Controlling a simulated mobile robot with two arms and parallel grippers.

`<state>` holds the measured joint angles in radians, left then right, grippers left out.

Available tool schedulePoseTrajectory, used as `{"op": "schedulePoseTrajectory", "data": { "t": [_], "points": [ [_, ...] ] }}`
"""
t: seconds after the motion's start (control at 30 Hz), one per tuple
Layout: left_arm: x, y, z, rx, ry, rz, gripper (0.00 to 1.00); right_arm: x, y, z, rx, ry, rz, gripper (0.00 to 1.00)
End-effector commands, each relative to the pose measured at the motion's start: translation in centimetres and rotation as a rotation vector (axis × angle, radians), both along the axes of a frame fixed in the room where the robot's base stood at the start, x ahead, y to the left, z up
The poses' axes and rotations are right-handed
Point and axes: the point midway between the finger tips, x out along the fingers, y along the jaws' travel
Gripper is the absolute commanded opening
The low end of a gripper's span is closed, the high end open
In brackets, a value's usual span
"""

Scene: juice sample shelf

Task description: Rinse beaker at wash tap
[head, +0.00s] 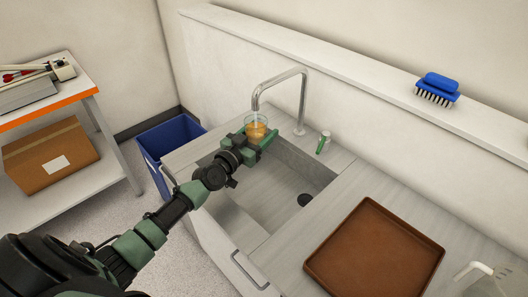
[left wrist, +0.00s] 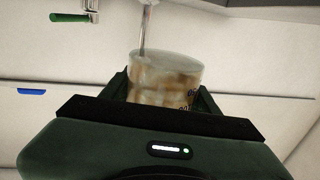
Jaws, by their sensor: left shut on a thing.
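The beaker (head: 256,128) is a small clear cup with orange-amber contents. It is upright under the spout of the curved metal wash tap (head: 303,101), above the back left part of the sink (head: 240,215). My left gripper (head: 256,138) is shut on the beaker, with a green finger on each side. In the left wrist view the beaker (left wrist: 166,80) shows cloudy, brown-streaked contents and partly hidden dark print. A thin pale streak, apparently water, runs from the spout into its mouth. The tap's green lever (head: 321,146) is on the counter right of the tap. My right gripper is not in view.
A brown tray (head: 375,262) lies on the counter right of the sink, with a clear handled vessel (head: 490,283) at the bottom right corner. A blue brush (head: 437,88) sits on the ledge. A blue bin (head: 163,140) stands left of the sink.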

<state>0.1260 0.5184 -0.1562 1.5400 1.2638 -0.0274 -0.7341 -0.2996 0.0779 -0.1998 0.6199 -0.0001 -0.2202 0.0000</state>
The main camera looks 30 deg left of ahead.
Motion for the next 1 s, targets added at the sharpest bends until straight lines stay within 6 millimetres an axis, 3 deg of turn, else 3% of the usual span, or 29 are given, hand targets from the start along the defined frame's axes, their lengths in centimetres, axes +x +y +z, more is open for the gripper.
{"op": "schedulePoseTrajectory", "data": {
  "t": [0.27,0.7,1.0],
  "points": [
    [-0.2,-0.2,0.2,0.000,-0.001,0.000,0.18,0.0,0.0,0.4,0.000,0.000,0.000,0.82],
    [-6.3,-6.0,0.6,-0.004,0.001,0.000,0.18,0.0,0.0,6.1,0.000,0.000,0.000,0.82],
    [-8.1,-7.8,0.2,0.000,-0.003,0.001,0.18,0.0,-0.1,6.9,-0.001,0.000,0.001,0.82]
  ]
}}
